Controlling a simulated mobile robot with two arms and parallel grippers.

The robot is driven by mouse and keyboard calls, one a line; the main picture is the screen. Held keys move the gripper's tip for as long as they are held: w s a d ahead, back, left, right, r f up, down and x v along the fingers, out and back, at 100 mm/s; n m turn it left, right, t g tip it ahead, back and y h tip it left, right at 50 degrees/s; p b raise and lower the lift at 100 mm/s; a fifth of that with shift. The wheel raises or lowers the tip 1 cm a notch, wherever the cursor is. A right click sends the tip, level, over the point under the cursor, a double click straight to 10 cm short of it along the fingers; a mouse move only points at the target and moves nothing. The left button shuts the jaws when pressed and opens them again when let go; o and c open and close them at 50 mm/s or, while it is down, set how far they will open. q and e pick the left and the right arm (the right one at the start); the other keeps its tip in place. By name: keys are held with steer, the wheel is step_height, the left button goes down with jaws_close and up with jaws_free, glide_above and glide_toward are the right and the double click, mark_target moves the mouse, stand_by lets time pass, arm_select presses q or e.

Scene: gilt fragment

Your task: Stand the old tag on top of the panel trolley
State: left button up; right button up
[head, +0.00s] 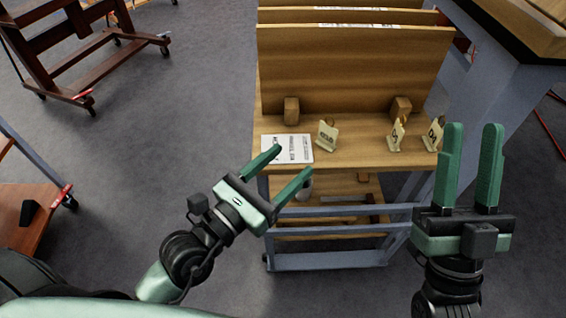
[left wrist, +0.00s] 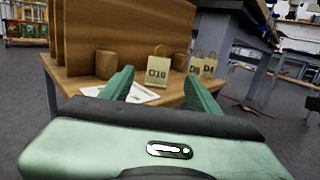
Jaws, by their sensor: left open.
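The panel trolley (head: 350,185) is a wooden-topped cart with a grey frame and upright wooden panels (head: 350,70). Three cream tags stand on its top: one at left (head: 327,135), one further right (head: 396,135) and one near the right edge (head: 433,133). In the left wrist view the nearest tag (left wrist: 158,72) seems to read D10. I cannot tell which is the old tag. My left gripper (head: 293,162) is open and empty at the trolley's front left edge, fingers toward the tags. My right gripper (head: 473,128) is open and empty, beside the trolley's right edge.
A white printed card (head: 287,148) lies flat on the trolley's front left corner. Two wooden blocks (head: 291,110) (head: 401,107) stand before the panel. A grey-legged table (head: 510,60) is close at right. Red-brown racks stand at left, with clear floor (head: 170,120) between.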

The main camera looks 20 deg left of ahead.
arm_select(q)
steer(key=s+d+r+n+t+h, duration=0.1)
steer(key=s+d+r+n+h, duration=0.15)
steer(key=r+n, duration=0.4)
steer(key=s+d+r+n+t+h, duration=0.15)
steer(key=r+n+h, duration=0.25)
steer(key=n, duration=0.6)
steer(key=a+r+n+t+y, duration=0.3)
steer(key=n, duration=0.8)
steer(key=a+r+n+t+y, duration=0.3)
steer(key=r+n+t+y, duration=0.1)
steer(key=n, duration=0.7)
steer(key=shift+s+a+r, duration=0.15)
steer(key=shift+s+a, duration=0.2)
steer(key=shift+a, duration=0.05)
steer(key=shift+t, duration=0.25)
